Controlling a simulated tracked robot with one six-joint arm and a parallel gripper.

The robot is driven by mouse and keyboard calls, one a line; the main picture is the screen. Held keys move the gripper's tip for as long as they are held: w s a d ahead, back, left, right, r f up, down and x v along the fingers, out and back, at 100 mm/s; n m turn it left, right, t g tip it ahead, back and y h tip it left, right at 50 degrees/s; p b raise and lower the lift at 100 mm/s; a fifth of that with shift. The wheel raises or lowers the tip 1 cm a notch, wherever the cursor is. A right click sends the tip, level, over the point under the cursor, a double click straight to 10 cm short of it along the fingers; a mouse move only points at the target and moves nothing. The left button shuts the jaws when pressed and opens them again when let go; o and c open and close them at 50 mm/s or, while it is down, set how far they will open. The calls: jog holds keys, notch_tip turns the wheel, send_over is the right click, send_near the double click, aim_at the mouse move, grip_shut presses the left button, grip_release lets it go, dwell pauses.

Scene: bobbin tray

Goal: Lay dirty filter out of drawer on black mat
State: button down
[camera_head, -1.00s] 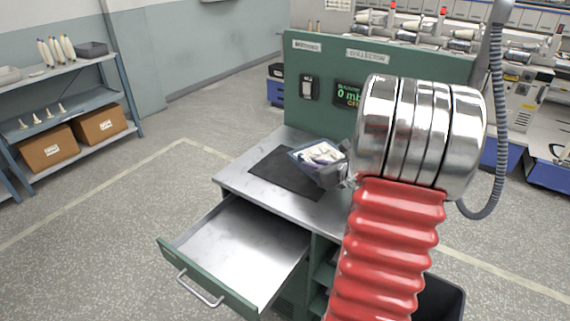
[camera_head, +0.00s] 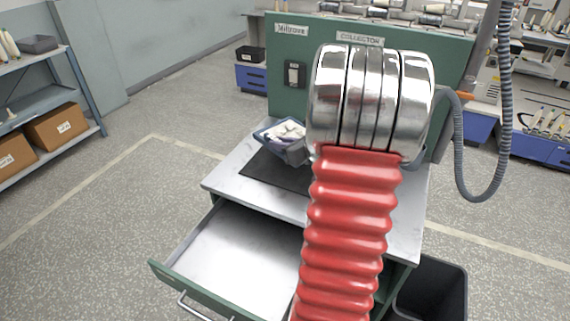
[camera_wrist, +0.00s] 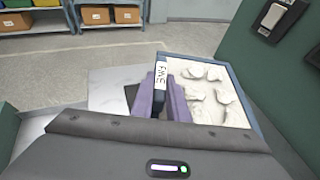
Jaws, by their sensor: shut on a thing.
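The dirty filter (camera_head: 287,134) is a blue-framed tray filled with white lint. In the head view my arm hides most of the gripper, and the filter shows over the far part of the black mat (camera_head: 268,173). I cannot tell whether it touches the mat. The drawer (camera_head: 235,250) is pulled open below the bench top, and its visible part is empty.
The green collector panel (camera_head: 290,45) rises behind the bench top. A grey hose (camera_head: 462,190) hangs at the right. A dark bin (camera_head: 432,290) stands at the bench's right side. Shelves with boxes (camera_head: 57,127) stand at the left, with open floor between.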

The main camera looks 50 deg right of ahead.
jog(key=shift+w+a, duration=0.1)
jog(key=shift+f, duration=0.3)
send_over(279, 177)
jog(key=shift+f, duration=2.8)
jog(key=shift+f, duration=0.15)
jog(key=shift+f, duration=1.75)
jog(key=c, duration=1.7)
grip_release()
jog(key=shift+f, duration=0.1)
